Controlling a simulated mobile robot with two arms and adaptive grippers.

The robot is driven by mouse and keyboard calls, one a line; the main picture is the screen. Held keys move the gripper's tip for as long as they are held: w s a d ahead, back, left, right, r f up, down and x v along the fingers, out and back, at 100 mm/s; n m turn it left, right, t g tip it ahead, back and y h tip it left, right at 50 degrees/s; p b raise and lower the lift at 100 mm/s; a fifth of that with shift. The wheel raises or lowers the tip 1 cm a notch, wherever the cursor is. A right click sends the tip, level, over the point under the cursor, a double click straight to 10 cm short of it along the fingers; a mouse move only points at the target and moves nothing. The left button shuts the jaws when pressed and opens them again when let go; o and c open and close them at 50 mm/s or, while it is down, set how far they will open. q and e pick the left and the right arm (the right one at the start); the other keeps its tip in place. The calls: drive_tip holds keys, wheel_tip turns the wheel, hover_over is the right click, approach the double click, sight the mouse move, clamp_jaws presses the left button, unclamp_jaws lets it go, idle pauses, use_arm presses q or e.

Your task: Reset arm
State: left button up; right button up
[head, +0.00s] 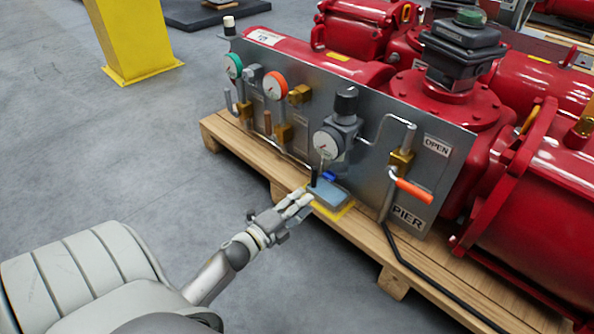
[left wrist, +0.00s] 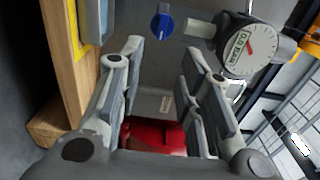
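The red valve actuator (head: 545,190) sits on a wooden pallet (head: 250,158) with a grey metal panel (head: 365,185) in front. My left gripper (head: 303,200) is at the pallet's front edge, beside a grey-blue block (head: 329,192) on a yellow plate (head: 340,211). In the left wrist view my left gripper (left wrist: 172,62) has its fingers apart, with nothing seen between them but the panel and a red part behind. A small blue knob (left wrist: 162,20) and a white-faced gauge (left wrist: 243,50) show past the fingertips. My right gripper is not in view.
An orange-handled lever (head: 413,191) stands out from the panel near the "OPEN" label. A green-rimmed gauge (head: 233,66) and an orange-rimmed gauge (head: 274,85) are at the panel's left. A yellow post (head: 130,40) stands at the upper left. The grey floor (head: 110,150) left of the pallet is clear.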

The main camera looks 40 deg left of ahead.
use_arm(q)
drive_tip(key=shift+s, duration=0.6)
